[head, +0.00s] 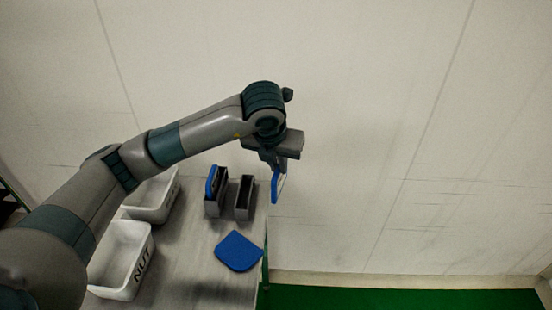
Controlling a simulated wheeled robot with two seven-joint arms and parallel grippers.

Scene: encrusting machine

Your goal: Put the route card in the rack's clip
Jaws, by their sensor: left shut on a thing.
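My left gripper (279,160) is beyond the right edge of the table, in front of the pale wall. It is shut on a thin blue-edged piece (277,187) with a pale face, which hangs below the fingers and is seen nearly edge-on. I cannot tell whether this piece is the route card. No rack or clip can be made out in the head view. My right gripper is not in view.
Two narrow grey holders stand on the table; the left one (213,207) has a blue piece (211,181) in it, the right one (243,211) looks empty. A blue flat piece (238,251) lies in front. White bins (132,285) stand at left, partly behind my arm.

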